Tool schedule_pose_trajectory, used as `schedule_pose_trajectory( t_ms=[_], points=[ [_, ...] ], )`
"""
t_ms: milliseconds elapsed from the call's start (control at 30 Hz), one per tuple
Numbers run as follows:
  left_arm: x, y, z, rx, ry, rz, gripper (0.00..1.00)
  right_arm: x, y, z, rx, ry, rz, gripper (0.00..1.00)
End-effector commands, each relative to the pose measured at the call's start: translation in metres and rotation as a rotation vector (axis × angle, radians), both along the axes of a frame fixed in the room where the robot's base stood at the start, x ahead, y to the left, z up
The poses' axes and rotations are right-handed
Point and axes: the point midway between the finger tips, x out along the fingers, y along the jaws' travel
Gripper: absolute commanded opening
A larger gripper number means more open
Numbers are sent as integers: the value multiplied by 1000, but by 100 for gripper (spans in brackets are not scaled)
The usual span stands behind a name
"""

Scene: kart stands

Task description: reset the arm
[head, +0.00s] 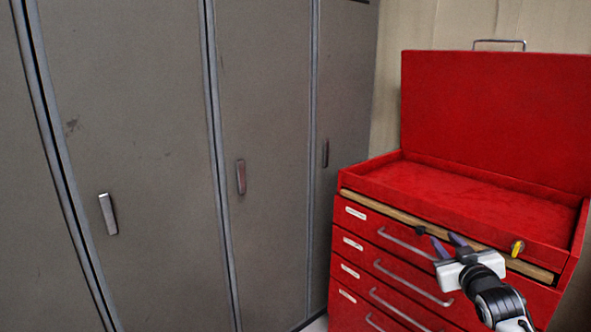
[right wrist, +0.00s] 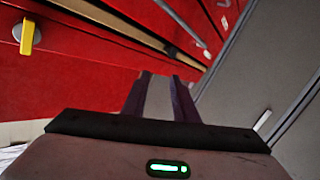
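My right gripper (head: 448,240) is in front of the red tool chest (head: 490,125), at the height of its upper drawers. Its two dark fingers stand apart with nothing seen held between them. The fingers also show in the right wrist view (right wrist: 160,88), parallel and with a gap between them, pointing toward the red drawer fronts. Whether the fingertips touch the chest cannot be told. My left gripper is not in view.
The chest's lid is raised and its top tray (head: 455,190) looks empty. A yellow key-like knob (head: 517,249) is on its front, and drawer handles (head: 412,283) stick out. Grey lockers (head: 140,130) with handles line the left.

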Motion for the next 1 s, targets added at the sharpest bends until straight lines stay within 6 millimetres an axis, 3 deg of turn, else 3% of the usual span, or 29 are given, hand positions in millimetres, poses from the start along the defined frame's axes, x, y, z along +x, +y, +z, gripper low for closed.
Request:
schedule_pose_trajectory(
  t_ms=[33, 167, 267, 400, 467, 600, 700, 800, 900, 1000],
  points=[
    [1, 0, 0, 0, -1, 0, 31, -14, 12, -32, 11, 43, 16, 26],
    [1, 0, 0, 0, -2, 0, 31, -48, 37, -90, 29, 119, 51, 26],
    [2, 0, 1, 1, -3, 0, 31, -85, 60, -139, 52, 189, 80, 26],
    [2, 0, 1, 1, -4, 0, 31, -155, 96, -208, 97, 303, 122, 26],
    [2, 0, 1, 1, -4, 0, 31, -190, 111, -234, 119, 354, 138, 26],
    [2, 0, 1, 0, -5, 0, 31, -278, 145, -283, 183, 475, 164, 26],
    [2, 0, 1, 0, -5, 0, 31, -338, 165, -305, 228, 553, 174, 26],
    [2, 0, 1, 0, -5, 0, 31, -386, 180, -317, 267, 614, 177, 26],
    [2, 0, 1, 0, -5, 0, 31, -418, 189, -322, 293, 655, 175, 26],
    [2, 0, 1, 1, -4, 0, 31, -433, 193, -323, 306, 674, 175, 26]
  ],
)
